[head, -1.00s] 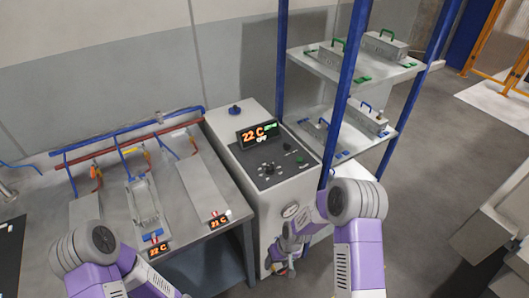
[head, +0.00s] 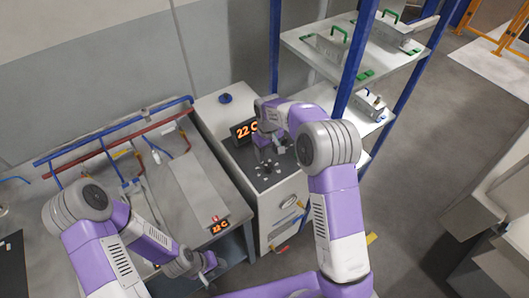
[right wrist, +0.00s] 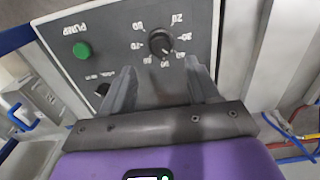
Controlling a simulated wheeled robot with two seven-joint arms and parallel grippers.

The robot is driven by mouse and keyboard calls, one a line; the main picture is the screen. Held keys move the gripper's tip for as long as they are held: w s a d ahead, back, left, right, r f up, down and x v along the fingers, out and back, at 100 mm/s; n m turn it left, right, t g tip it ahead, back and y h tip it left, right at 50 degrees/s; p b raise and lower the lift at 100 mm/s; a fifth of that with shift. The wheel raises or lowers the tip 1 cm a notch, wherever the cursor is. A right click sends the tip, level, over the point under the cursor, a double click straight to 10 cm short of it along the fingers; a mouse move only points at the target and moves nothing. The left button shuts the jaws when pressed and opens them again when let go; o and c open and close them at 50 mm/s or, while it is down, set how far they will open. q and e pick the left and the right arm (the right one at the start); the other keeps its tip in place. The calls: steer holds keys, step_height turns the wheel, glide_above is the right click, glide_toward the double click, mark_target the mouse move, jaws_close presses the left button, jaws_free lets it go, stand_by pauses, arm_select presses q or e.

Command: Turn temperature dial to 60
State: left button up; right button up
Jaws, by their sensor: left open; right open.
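The temperature dial (right wrist: 160,43) is a black round knob on a dark grey panel (right wrist: 195,18), ringed by white numbers, in the right wrist view. My right gripper (right wrist: 160,68) is open and empty, its two grey fingers pointing at the panel just below the dial on either side. I cannot tell whether they touch it. In the head view my right gripper (head: 268,148) hangs over the control cabinet and hides part of the panel. The display (head: 245,131) reads 22 C in orange, partly covered. My left gripper (head: 205,266) is open at the bench's front edge.
A green PUMP button (right wrist: 81,50) and a second black knob (right wrist: 102,89), partly behind a finger, are close by. The cabinet (head: 215,110) stands between the bench (head: 225,190) and a blue-posted shelf (head: 310,45).

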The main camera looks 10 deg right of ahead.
mark_target(268, 165)
steer(key=f, duration=0.6)
steer(key=shift+s, duration=0.35)
steer(key=shift+f, duration=0.6)
steer(key=c, duration=1)
steer(key=shift+w, duration=0.1)
steer(key=shift+c, duration=0.2)
